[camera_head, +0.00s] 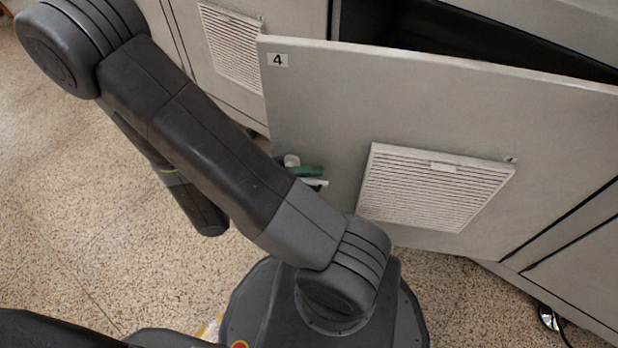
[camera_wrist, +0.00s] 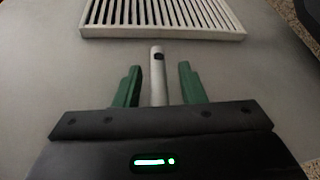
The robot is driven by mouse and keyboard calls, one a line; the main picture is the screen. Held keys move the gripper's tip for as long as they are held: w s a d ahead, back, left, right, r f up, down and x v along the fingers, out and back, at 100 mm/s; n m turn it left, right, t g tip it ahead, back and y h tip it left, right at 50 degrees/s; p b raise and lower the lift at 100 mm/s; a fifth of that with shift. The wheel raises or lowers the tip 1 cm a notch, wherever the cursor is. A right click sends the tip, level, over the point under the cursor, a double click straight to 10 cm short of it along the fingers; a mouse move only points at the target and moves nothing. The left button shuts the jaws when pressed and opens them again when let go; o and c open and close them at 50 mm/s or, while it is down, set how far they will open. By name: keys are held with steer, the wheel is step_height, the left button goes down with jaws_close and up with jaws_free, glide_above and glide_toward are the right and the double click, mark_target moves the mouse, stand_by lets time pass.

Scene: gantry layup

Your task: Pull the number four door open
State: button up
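The number four door (camera_head: 330,115) is a grey panel with a small "4" label (camera_head: 277,60) at its upper left corner. It stands partly open, with a dark gap showing behind its top edge. Its pale bar handle (camera_wrist: 157,62) lies between the two green fingers of my gripper (camera_wrist: 159,82) in the wrist view. Narrow gaps show on both sides of the handle, so the gripper looks open around it. In the head view my gripper (camera_head: 310,176) is at the door's left side, mostly hidden behind my arm.
A white louvred vent (camera_head: 435,187) sits on the door, and another vent (camera_head: 232,47) is on the neighbouring cabinet at left. The speckled floor (camera_head: 70,190) is clear at left. A caster (camera_head: 548,317) stands under the cabinet at lower right.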

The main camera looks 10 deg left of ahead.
steer(key=shift+s+a+r, duration=0.1)
steer(key=shift+a+r, duration=0.05)
steer(key=shift+a, duration=0.1)
steer(key=p+v, duration=0.3)
steer(key=v, duration=1)
steer(key=shift+p, duration=0.4)
steer(key=shift+a, duration=0.15)
